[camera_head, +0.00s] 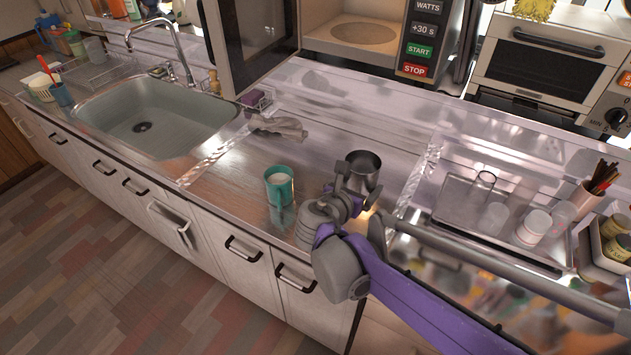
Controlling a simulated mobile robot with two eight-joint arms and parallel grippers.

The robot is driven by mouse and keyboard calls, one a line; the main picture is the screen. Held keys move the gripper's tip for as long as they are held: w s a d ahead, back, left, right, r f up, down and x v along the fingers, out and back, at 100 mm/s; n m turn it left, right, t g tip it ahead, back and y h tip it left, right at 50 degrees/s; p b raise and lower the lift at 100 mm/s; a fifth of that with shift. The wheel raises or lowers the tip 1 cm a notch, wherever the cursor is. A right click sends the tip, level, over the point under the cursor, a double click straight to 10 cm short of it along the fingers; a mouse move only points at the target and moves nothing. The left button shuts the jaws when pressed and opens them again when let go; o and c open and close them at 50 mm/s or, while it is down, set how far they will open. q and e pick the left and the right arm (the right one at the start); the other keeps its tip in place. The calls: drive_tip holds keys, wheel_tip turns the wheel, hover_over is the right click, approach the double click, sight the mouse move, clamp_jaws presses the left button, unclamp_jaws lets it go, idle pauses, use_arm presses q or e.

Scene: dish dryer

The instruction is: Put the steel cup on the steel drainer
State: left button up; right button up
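The steel cup (364,162) is upright with its open mouth up, near the middle of the counter. My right gripper (357,190) is at the cup's near side, its fingers close against the lower part of the cup. I cannot tell whether they are closed on it or whether the cup touches the counter. A metal wire rack (92,74), which looks like the steel drainer, lies left of the sink at the far left. My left gripper is not in view.
A teal mug (279,187) stands left of the cup. The sink (155,125) lies between the mug and the rack. A tray (462,206) with glasses is at the right. A microwave (355,35) and toaster oven (540,62) line the back.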

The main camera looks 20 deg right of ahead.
sight(354, 223)
drive_tip(key=shift+s+f, duration=0.25)
wheel_tip(354, 223, down, 10)
drive_tip(key=b, duration=0.3)
drive_tip(key=shift+a+f, duration=0.1)
drive_tip(key=shift+f, duration=0.05)
drive_tip(key=shift+f, duration=0.15)
drive_tip(key=o, duration=1.1)
drive_tip(key=shift+o, duration=0.2)
drive_tip(key=shift+s+a+r, duration=0.2)
drive_tip(key=shift+r, duration=0.2)
drive_tip(key=p+v, duration=0.2)
drive_tip(key=v, duration=0.9)
drive_tip(key=shift+s+a+r, duration=0.1)
drive_tip(key=shift+s+a, duration=0.05)
drive_tip(key=shift+a, duration=0.05)
